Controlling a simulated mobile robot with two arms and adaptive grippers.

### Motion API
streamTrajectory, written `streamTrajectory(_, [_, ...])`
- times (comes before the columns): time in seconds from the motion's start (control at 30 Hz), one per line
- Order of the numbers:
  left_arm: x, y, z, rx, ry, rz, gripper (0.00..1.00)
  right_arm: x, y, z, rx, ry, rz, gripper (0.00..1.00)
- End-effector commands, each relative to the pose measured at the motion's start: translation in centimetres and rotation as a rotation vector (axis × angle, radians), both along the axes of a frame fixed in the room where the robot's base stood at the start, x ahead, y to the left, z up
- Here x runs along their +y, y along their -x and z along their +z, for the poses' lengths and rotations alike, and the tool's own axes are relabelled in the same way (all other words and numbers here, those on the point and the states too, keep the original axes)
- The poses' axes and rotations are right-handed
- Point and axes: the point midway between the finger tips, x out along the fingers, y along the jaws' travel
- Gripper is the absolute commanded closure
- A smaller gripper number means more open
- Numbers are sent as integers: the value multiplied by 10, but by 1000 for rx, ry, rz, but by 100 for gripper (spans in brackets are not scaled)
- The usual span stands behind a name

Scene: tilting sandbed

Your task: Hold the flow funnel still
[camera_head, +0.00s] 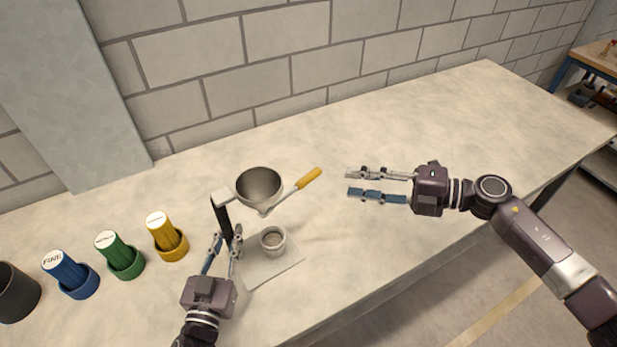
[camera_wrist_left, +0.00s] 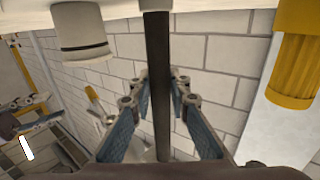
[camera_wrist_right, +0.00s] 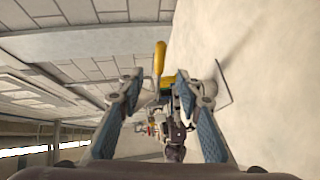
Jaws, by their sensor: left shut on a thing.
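The flow funnel (camera_head: 259,187) is a metal bowl held upright over the table by a bracket on a black post (camera_head: 222,215). A small white cup (camera_head: 272,240) sits on a pale square plate (camera_head: 262,273) below the funnel. My right gripper (camera_head: 350,183) is open and empty, right of the yellow handle.
A blue (camera_head: 67,271), a green (camera_head: 117,252) and a yellow container (camera_head: 166,235) stand in a row on the left, with a dark cup (camera_head: 15,292) at the edge. The table (camera_head: 440,120) is clear at the back right. A block wall stands behind.

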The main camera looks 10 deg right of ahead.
Motion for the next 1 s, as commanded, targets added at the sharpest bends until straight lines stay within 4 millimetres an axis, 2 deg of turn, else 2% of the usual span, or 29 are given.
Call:
streamTrajectory(0.17, [-1,-1,3,-6,4,-2,100,15,-6,-2,15,-10,-4,68])
streamTrajectory(0.4, [-1,-1,3,-6,4,-2,100,58,-24,-9,13,-10,-2,68])
streamTrajectory(0.63, [-1,-1,3,-6,3,-2,100,93,-40,-18,14,-8,-4,68])
streamTrajectory(0.8, [-1,-1,3,-6,3,-2,100,105,-46,-20,14,-6,-4,68])
streamTrajectory(1.0, [-1,-1,3,-6,3,-2,100,108,-47,-21,15,-5,-5,68])
